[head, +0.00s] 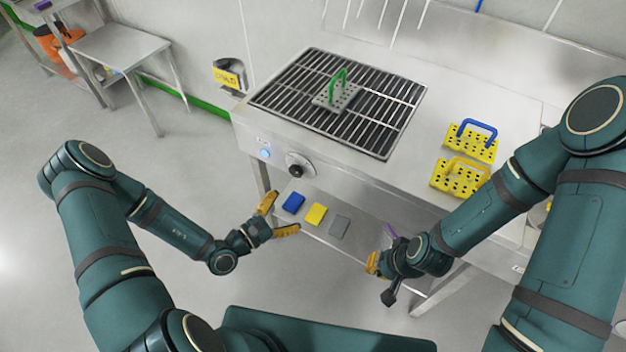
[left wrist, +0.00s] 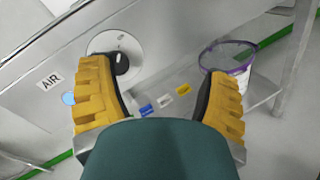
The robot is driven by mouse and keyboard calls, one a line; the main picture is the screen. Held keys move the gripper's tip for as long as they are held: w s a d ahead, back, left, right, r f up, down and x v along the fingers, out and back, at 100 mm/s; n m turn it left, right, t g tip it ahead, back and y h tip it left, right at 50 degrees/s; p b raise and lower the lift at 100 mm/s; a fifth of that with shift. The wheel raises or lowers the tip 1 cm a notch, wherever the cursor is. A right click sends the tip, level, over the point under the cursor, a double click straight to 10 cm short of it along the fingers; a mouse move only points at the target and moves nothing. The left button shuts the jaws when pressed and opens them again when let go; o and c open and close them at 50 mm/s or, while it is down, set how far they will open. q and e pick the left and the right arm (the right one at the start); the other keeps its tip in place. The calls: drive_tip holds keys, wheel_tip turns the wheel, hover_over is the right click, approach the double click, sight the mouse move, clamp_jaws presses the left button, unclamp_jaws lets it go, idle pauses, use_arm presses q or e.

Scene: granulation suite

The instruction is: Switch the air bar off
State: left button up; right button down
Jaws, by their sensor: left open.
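The air bar is a slatted grate (head: 300,90) set in a steel bench. Its front panel carries a black knob on a pale round dial (head: 296,166) and a bluish lamp (head: 265,153). In the left wrist view the dial (left wrist: 128,44), the black knob (left wrist: 121,63), the blue lamp (left wrist: 68,98) and the AIR label (left wrist: 49,80) show. My left gripper (head: 284,213) is open and empty, below and in front of the dial, not touching it. Its left finger covers the dial's lower edge in the wrist view. My right gripper (head: 376,263) is by the lower shelf; its jaws are unclear.
A green-handled perforated block (head: 334,96) sits on the grate. Two yellow perforated blocks (head: 470,143) (head: 458,177) stand on the bench's right. Blue, yellow and grey pads (head: 316,214) lie on the lower shelf. A purple-rimmed object (left wrist: 232,45) is near my right gripper. Open floor lies left.

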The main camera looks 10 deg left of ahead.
sight(294, 173)
use_arm(q)
drive_tip(key=w+a+f+n+t+y, duration=0.2)
drive_tip(key=a+n+t+y, duration=0.1)
drive_tip(key=a+y, duration=0.2)
drive_tip(key=x, duration=0.4)
drive_tip(key=b+x, duration=0.1)
drive_tip(key=x, duration=0.4)
drive_tip(key=b+x, duration=0.1)
drive_tip(key=x, duration=0.3)
drive_tip(key=shift+w+d+r, duration=0.25)
drive_tip(key=shift+d+r, duration=0.05)
use_arm(e)
drive_tip(key=f, duration=0.1)
drive_tip(key=d+f, duration=0.1)
drive_tip(key=shift+s+d+f, duration=0.1)
drive_tip(key=shift+s+f, duration=0.2)
drive_tip(key=shift+s, duration=0.1)
use_arm(q)
drive_tip(key=c, duration=1.2)
